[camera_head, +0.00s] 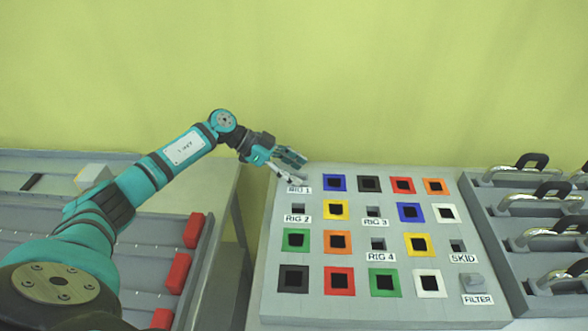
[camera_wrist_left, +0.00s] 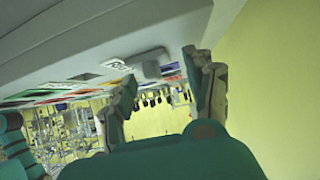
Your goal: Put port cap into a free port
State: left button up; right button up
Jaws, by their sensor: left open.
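The grey port panel (camera_head: 335,308) slopes up to the wall. A grey cap (camera_head: 473,281) sits above the FILTER label. My left gripper (camera_head: 300,170) is open at the panel's upper left corner, over the RIG 1 label, and hides the port there. In the left wrist view a grey rounded block (camera_wrist_left: 146,60) stands beside a RIG label, near the open fingers (camera_wrist_left: 160,70); I cannot tell whether they touch it. My right gripper is not in view.
Several coloured square frames with black centres (camera_head: 338,244) fill the panel. A rack with metal handles (camera_head: 540,200) stands close on the right. On the left is a grey bench (camera_head: 195,185) with red blocks (camera_head: 178,272). A yellow-green wall (camera_head: 400,80) is behind.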

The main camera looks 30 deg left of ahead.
pick_arm(q)
jog(key=v, duration=1.2)
jog(key=shift+r, duration=0.15)
notch_tip(320, 180, up, 8)
jog(key=p, duration=0.9)
